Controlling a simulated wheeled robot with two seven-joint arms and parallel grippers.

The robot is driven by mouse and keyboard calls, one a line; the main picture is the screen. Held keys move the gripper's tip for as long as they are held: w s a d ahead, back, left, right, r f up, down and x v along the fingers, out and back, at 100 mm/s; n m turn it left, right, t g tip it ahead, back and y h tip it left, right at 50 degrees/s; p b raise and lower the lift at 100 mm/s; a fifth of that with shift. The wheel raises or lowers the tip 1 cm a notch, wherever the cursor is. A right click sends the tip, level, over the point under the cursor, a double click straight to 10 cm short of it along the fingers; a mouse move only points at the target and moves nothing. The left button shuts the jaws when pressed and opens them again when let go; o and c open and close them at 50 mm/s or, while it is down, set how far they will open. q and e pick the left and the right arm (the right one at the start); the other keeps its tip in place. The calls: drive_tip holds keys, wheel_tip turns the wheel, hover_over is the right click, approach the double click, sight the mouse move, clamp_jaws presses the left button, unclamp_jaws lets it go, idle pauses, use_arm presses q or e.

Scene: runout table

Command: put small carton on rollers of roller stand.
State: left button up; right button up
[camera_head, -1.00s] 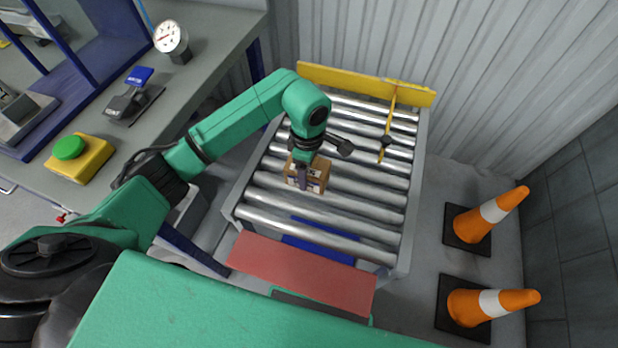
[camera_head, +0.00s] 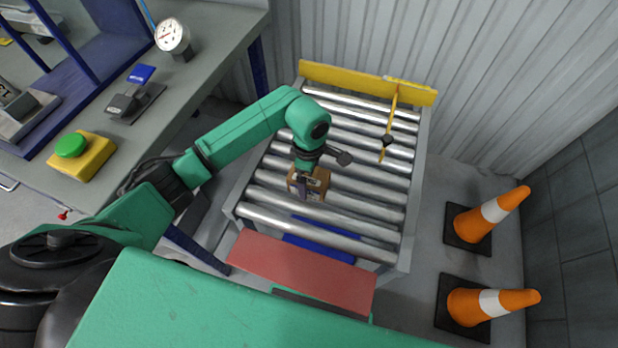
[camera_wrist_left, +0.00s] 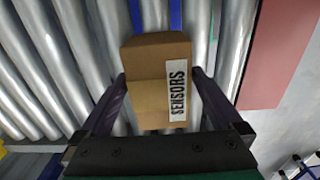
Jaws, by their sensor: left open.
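The small carton (camera_head: 316,184) is brown cardboard with a white label. It sits on the rollers of the roller stand (camera_head: 418,190), in the nearer half of the roller bed. In the left wrist view the carton (camera_wrist_left: 152,88) shows its top and a label reading SENSORS. My left gripper (camera_wrist_left: 160,85) is open, with one dark finger on each side of the carton; I cannot tell if either touches it. In the head view my left gripper (camera_head: 306,182) is right over the carton and hides part of it. My right gripper is not in view.
A yellow stop bar (camera_head: 340,80) closes the stand's far end, with a yellow guide (camera_head: 390,120) over the rollers. Two orange cones (camera_head: 490,215) stand right of it. A grey bench at left carries a green button box (camera_head: 82,155) and a dial gauge (camera_head: 173,38).

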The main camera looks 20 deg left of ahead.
use_arm(q)
wheel_tip(320, 180, up, 12)
drive_tip(key=shift+f+b, duration=0.25)
drive_tip(key=shift+b, duration=0.25)
